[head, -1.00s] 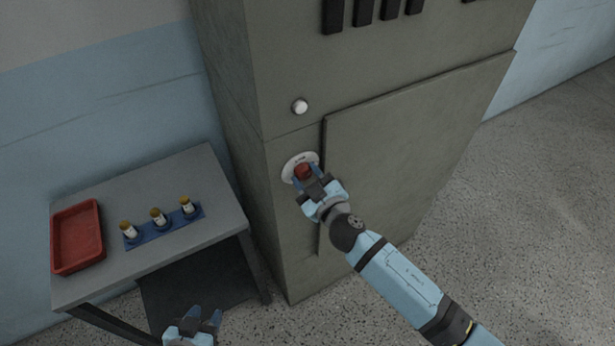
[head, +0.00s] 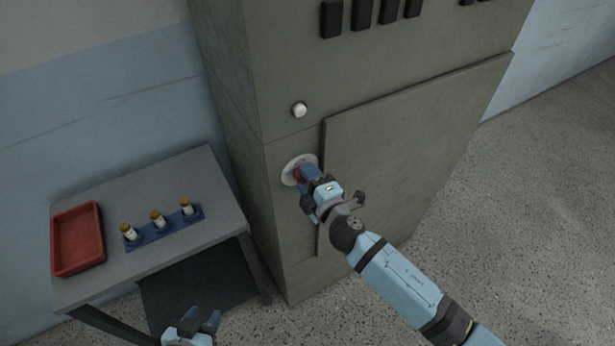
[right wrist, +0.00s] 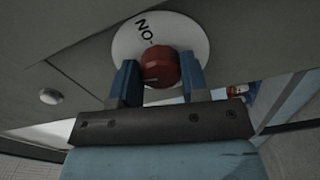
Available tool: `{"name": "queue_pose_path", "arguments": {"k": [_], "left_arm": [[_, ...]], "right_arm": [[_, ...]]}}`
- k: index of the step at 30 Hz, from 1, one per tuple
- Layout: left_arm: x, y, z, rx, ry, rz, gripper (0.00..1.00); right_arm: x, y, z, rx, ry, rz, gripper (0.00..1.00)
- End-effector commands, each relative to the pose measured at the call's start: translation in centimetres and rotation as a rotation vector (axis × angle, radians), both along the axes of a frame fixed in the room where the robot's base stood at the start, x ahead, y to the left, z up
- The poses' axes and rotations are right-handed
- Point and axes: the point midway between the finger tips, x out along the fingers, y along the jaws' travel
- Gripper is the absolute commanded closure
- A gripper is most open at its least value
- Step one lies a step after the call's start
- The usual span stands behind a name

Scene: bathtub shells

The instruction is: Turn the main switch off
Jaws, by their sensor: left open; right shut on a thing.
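The main switch is a red knob (right wrist: 160,68) on a round white plate (head: 290,172) on the front of the grey cabinet (head: 275,225). In the right wrist view the plate (right wrist: 190,30) carries the word "ON", seen turned over. My right gripper (head: 305,174) is shut on the red knob, one blue finger on each side of it; it also shows in the right wrist view (right wrist: 158,82). In the head view the fingers hide most of the knob. My left gripper (head: 198,322) is open and empty at the bottom edge, away from the cabinet.
A round white button or lamp (head: 300,109) sits above the switch. A grey table (head: 150,185) at the left holds a red tray (head: 62,268) and several yellow-capped fuses in a blue rack (head: 165,230). Black breakers (head: 361,14) are high on the cabinet.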

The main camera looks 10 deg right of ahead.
Motion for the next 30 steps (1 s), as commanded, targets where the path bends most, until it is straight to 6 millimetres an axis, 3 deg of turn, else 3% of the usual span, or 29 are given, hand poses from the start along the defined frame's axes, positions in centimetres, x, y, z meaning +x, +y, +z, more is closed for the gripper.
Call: {"name": "queue_pose_path", "arguments": {"k": [12, 28, 29, 30], "left_arm": [[0.01, 0.06, 0.22, 0.001, 0.000, 0.000, 0.57], [-0.01, 0.03, 0.20, 0.001, 0.000, 0.001, 0.57], [-0.01, 0.03, 0.20, 0.001, 0.000, 0.001, 0.57], [-0.02, 0.02, 0.20, 0.001, 0.000, 0.001, 0.57]], "right_arm": [[-0.01, -0.05, -0.02, -0.168, -0.068, 0.000, 0.82], [-0.01, -0.04, -0.04, -0.189, -0.077, 0.000, 0.82], [-0.01, -0.04, -0.04, -0.189, -0.077, 0.000, 0.56], [-0.02, -0.03, -0.04, -0.189, -0.077, 0.000, 0.47]]}}
